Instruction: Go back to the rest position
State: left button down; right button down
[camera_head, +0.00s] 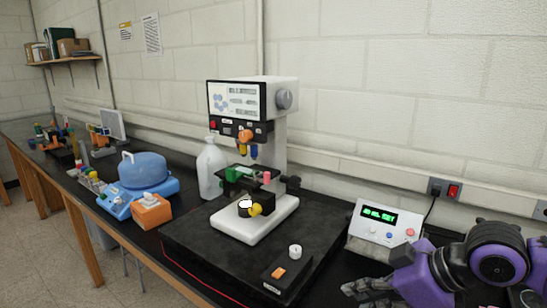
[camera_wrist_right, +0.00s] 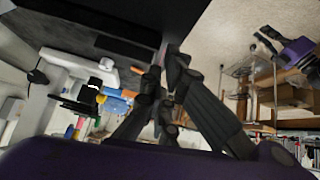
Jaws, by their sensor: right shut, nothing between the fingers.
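My right gripper (camera_head: 368,292) is at the lower right of the head view, by the right edge of the black bench, below the white control box. My left arm is not in the head view.
A white microscope-like machine (camera_head: 275,130) stands on a black slab (camera_head: 190,255). The control box (camera_head: 384,224) with a green display stands close to my right gripper. A small black switch box (camera_head: 284,280), a white jug (camera_head: 211,170) and a blue device (camera_head: 144,170) are further left.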

jog(key=s+a+f+m+h, duration=0.1)
jog(key=s+a+f, duration=0.1)
jog(key=s+f, duration=0.5)
jog(key=s+a+f+m, duration=0.2)
jog(key=s+f, duration=0.1)
jog(key=f, duration=0.8)
jog(key=s+d+f+m+g+h, duration=0.1)
jog(key=s+d+f+m+h, duration=0.3)
jog(key=s, duration=0.5)
jog(key=s+d+f+m+g+h, duration=0.25)
jog(key=s+d+f+m, duration=0.3)
jog(key=s, duration=0.35)
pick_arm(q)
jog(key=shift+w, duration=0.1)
pick_arm(e)
jog(key=w+a+f+t, duration=0.2)
jog(key=w+f+t, duration=0.1)
jog(key=f, duration=0.3)
jog(key=w+a+f+t+y, duration=0.1)
jog(key=w+a+f+t, duration=0.1)
jog(key=w+f+t, duration=0.2)
notch_tip(320, 180, down, 2)
jog(key=shift+w+f+n, duration=0.1)
jog(key=shift+w+n, duration=0.2)
jog(key=shift+n, duration=0.05)
